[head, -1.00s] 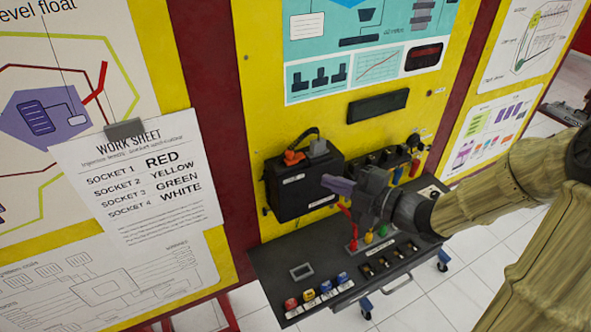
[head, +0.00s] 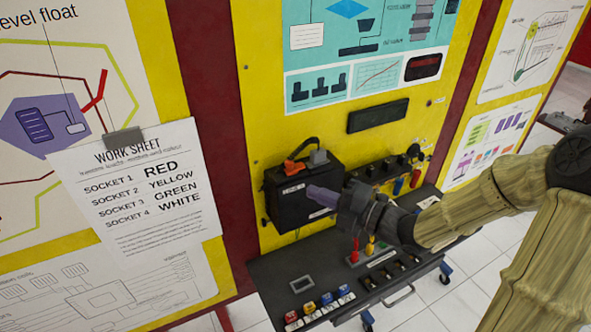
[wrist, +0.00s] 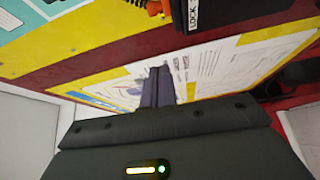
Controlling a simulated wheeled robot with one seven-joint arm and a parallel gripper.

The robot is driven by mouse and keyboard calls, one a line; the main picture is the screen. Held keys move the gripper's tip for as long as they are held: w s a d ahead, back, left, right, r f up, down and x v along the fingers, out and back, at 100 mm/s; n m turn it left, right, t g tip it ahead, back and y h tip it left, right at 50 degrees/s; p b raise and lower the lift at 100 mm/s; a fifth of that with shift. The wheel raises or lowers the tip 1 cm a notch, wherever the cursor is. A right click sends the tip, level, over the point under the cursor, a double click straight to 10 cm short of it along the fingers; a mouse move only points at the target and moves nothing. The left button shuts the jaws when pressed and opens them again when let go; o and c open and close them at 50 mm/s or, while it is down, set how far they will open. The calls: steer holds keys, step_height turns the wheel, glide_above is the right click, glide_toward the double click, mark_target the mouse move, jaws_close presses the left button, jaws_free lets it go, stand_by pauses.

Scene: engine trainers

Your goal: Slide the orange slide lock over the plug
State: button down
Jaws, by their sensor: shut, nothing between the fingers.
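The orange slide lock (head: 291,167) sits on top of the black box (head: 290,205) on the yellow panel, beside a grey plug (head: 318,158) with a black cable looping over it. Whether the lock covers any of the plug is too small to tell. My gripper (head: 318,196) is shut and empty, its purple fingers pointing left in front of the black box, below and apart from the lock. In the wrist view the closed fingers (wrist: 157,88) point toward the panel, and a bit of orange (wrist: 153,7) shows at the top edge beside the black box (wrist: 230,12).
A dark shelf (head: 270,270) below holds coloured buttons (head: 326,299), upright coloured plugs and switches. A row of sockets (head: 380,170) is right of the black box. The work sheet (head: 150,190) hangs at left. Open air lies left of my gripper.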

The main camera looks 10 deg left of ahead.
mark_target(294, 165)
steer(key=w+a+p, duration=0.6)
steer(key=w, duration=0.1)
steer(key=shift+f, duration=0.15)
steer(key=shift+w, duration=0.1)
stand_by(0.4)
